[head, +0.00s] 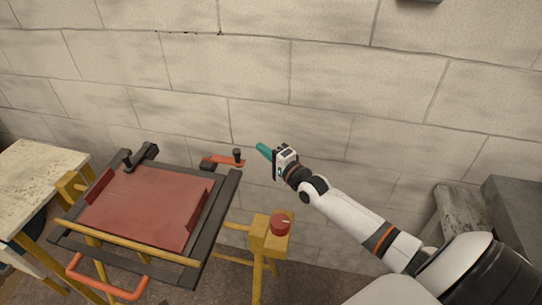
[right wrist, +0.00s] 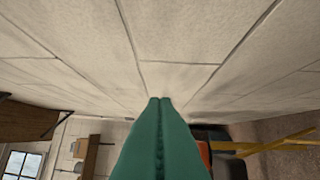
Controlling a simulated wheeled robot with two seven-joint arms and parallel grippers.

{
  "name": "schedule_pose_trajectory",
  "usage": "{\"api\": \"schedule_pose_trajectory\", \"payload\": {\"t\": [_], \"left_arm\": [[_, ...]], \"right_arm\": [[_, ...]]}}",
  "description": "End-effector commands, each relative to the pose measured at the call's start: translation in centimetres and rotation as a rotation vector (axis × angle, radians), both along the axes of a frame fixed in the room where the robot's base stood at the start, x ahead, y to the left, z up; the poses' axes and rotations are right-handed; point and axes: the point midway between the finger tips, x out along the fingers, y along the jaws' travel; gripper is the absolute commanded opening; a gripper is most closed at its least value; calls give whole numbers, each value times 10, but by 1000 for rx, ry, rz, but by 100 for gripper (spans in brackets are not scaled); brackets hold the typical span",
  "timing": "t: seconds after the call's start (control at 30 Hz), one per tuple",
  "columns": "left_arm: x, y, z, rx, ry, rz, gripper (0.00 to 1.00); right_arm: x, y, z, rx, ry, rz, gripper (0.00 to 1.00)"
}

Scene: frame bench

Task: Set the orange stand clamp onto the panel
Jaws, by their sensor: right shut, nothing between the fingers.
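The orange clamp (head: 220,160) with a dark knob (head: 238,154) is at the far right corner of the dark frame. Its arm points left toward the red panel (head: 145,205), which lies tilted inside the frame. Whether the clamp touches the panel is too small to tell. My right gripper (head: 261,148) has teal fingers, shut and empty, just right of the clamp and apart from it. In the right wrist view the shut fingers (right wrist: 160,140) point at the wall, and an orange piece (right wrist: 204,155) is partly hidden behind them. My left gripper is not in view.
The dark frame (head: 218,215) rests on yellow supports. A black clamp (head: 128,160) sits at its far left corner and an orange handle (head: 110,291) at the front. A yellow post (head: 262,238) carries a red knob (head: 281,224). A block wall (head: 330,70) stands close behind.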

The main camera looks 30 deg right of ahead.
Motion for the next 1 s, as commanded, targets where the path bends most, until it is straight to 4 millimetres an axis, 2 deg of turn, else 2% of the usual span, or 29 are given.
{"api": "schedule_pose_trajectory", "payload": {"t": [0.1, 0.27, 0.3, 0.4, 0.6, 1.0], "left_arm": [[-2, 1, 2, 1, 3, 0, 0], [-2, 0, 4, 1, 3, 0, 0], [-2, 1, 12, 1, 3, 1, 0], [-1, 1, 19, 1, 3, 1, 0], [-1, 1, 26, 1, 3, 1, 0], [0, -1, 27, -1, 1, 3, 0]], "right_arm": [[23, 2, 3, -2, -2, -1, 0], [47, 6, 3, -2, -1, -1, 0], [40, 15, 3, 4, 4, 1, 0], [33, 26, 2, 4, 4, 1, 0], [26, 40, 0, 0, 2, 0, 0], [24, 42, -1, -2, 2, 0, 0]]}}
